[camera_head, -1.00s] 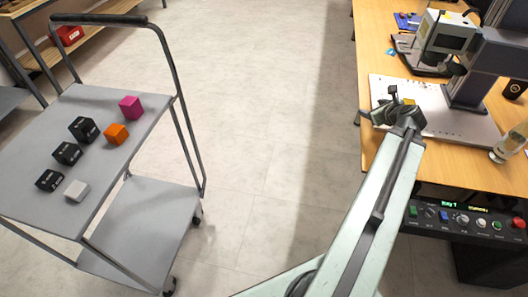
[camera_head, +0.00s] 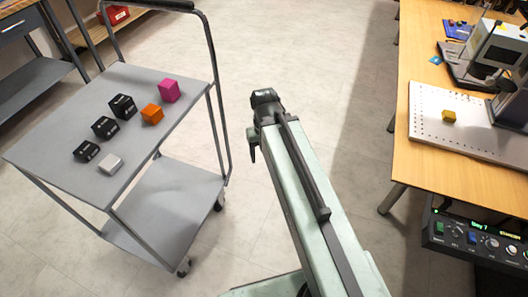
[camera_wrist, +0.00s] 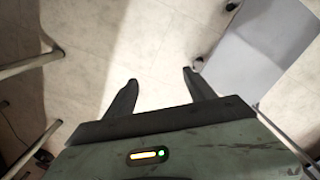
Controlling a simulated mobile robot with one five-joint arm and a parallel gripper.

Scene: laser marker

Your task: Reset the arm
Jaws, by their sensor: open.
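My arm reaches out over the open floor between the trolley and the wooden table. My gripper (camera_wrist: 160,82) shows in the wrist view with its two dark fingers apart and bare floor between them, so it is open and empty. In the head view the dark end of my arm (camera_head: 264,105) points away from me, and the fingers are hard to make out there. A yellow cube (camera_head: 449,116) sits on the perforated plate (camera_head: 432,131) of the laser marker (camera_head: 497,50), apart from my gripper.
A grey trolley (camera_head: 150,85) at left bears several black cubes, an orange cube (camera_head: 152,114), a magenta cube (camera_head: 169,90) and a light grey cube (camera_head: 110,164). The wooden table (camera_head: 425,165) and control panel (camera_head: 478,240) stand at right. The floor between is clear.

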